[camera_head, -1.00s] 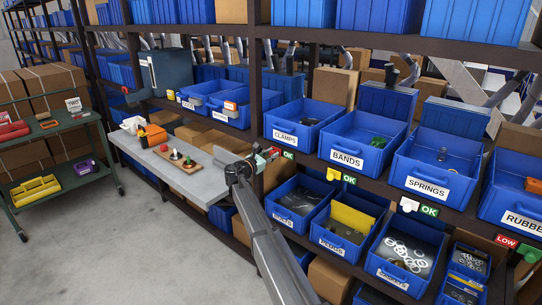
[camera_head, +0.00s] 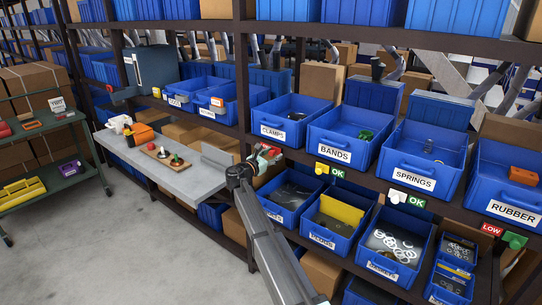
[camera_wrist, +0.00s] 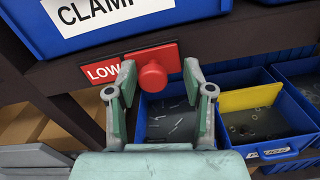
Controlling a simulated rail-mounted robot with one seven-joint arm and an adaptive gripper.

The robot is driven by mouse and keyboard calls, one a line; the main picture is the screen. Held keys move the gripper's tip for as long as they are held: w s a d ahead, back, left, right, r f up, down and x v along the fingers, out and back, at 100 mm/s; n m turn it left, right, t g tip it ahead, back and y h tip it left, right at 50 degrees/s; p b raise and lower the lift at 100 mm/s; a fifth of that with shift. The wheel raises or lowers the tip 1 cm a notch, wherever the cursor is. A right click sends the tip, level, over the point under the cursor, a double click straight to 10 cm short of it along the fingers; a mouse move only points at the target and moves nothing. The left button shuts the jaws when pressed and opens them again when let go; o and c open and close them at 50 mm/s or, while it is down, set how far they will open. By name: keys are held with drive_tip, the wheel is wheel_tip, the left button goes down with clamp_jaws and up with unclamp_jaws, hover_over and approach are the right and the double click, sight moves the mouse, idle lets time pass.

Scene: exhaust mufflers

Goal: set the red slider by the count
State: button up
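The red slider (camera_wrist: 153,76), a round knob on a red plate, is below the CLAMPS bin (camera_wrist: 130,22) in the wrist view. The plate's LOW label (camera_wrist: 103,72) shows left of the knob. My gripper (camera_wrist: 158,82) is open, with one finger on each side of the knob. The left finger is close to the knob; I cannot tell whether it touches. A gap shows at the right finger. In the head view, my gripper (camera_head: 258,165) largely hides this slider. The CLAMPS bin (camera_head: 273,133) holds a few dark pieces, too small to count surely.
Yellow (camera_head: 323,168), white (camera_head: 397,196) and green (camera_head: 515,241) sliders are on the same rail, reading OK, OK and LOW. Lower bins (camera_head: 325,238) lie close under my gripper. A grey bench (camera_head: 185,182) stands left, with open floor before it.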

drive_tip(key=shift+a, duration=0.1)
drive_tip(key=v, duration=1.2)
drive_tip(key=s+d+f+m+g+y, duration=0.1)
drive_tip(key=s+d+f+m+g, duration=0.4)
drive_tip(key=s+f, duration=0.5)
drive_tip(key=s+d+f+m+g+y, duration=0.25)
drive_tip(key=s+d+f+m, duration=0.35)
drive_tip(key=f, duration=0.9)
drive_tip(key=s+d+f+m+g+y, duration=0.1)
drive_tip(key=s+d+f+m+g, duration=0.4)
drive_tip(key=s+f, duration=0.5)
drive_tip(key=s+d+f+m+g+y, duration=0.1)
drive_tip(key=s+d+f+m+g, duration=0.2)
drive_tip(key=s+f, duration=0.45)
drive_tip(key=s+d+f+m+g+y, duration=0.1)
drive_tip(key=s+d+f+m, duration=0.2)
drive_tip(key=s+d+f, duration=0.5)
drive_tip(key=s+d+f+m+g+y, duration=0.1)
drive_tip(key=s+d+m+g, duration=0.1)
drive_tip(key=s, duration=1.2)
drive_tip(key=s+d+f+m+g+y, duration=0.1)
drive_tip(key=s+d+m+g+y, duration=0.1)
drive_tip(key=s, duration=1.2)
drive_tip(key=shift+f+m+g, duration=0.2)
drive_tip(key=shift+m+g, duration=0.3)
drive_tip(key=shift+g, duration=0.15)
